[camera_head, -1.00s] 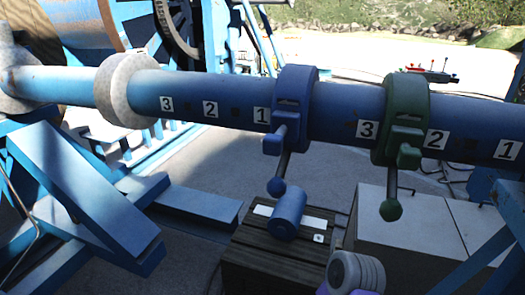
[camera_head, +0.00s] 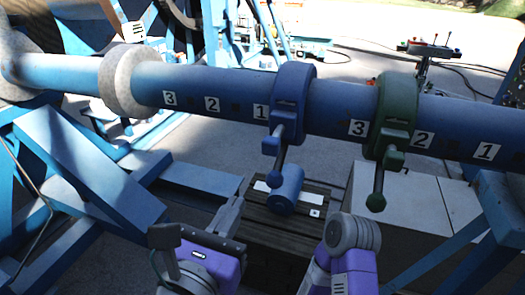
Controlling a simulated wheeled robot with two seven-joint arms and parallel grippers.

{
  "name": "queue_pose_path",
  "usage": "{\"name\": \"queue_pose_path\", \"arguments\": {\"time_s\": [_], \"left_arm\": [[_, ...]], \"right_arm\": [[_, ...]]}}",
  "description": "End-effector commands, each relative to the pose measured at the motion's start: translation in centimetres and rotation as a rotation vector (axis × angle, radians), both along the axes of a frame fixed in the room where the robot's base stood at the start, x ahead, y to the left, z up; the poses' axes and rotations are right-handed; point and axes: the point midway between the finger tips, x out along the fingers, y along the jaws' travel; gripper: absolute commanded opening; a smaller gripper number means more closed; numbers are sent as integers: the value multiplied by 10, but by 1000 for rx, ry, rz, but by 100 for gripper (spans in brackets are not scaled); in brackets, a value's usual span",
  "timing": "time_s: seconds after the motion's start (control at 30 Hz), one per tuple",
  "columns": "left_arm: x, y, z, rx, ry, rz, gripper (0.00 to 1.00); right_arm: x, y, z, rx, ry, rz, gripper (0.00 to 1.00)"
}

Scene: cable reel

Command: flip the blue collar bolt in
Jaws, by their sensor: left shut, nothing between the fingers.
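The blue collar (camera_head: 292,95) sits around the blue horizontal shaft, just right of the number 1 label. Its bolt (camera_head: 275,175) hangs down from the collar's block and ends in a round blue knob. My left gripper (camera_head: 231,214) is at the lower middle, below and left of the bolt. It is shut, empty and apart from the bolt. My right gripper is not visible; only a purple and grey arm part (camera_head: 348,245) shows at the bottom.
A green collar (camera_head: 397,110) with its own hanging bolt (camera_head: 378,185) is on the shaft to the right. A blue cylinder (camera_head: 287,190) lies on a wooden crate (camera_head: 265,225) below the blue bolt. Blue frame beams (camera_head: 80,180) stand at the left.

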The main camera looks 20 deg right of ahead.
Motion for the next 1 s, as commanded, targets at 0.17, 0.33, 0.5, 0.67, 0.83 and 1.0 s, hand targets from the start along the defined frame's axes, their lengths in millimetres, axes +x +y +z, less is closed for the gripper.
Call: {"name": "queue_pose_path", "arguments": {"time_s": [0.17,0.33,0.5,0.67,0.83,1.0], "left_arm": [[-5,0,5,-28,5,-4,0],[-4,0,4,-25,5,-4,0],[2,-4,3,-23,7,-5,0],[20,-17,2,-21,7,-5,0],[46,-34,3,-22,7,-4,0],[73,-52,4,-22,7,-4,0]], "right_arm": [[0,0,0,0,0,0,71],[0,0,0,0,0,0,71],[0,0,-1,0,0,0,71],[0,0,-5,0,0,0,71],[0,0,-6,0,0,0,71],[0,0,-4,0,0,0,71]]}}
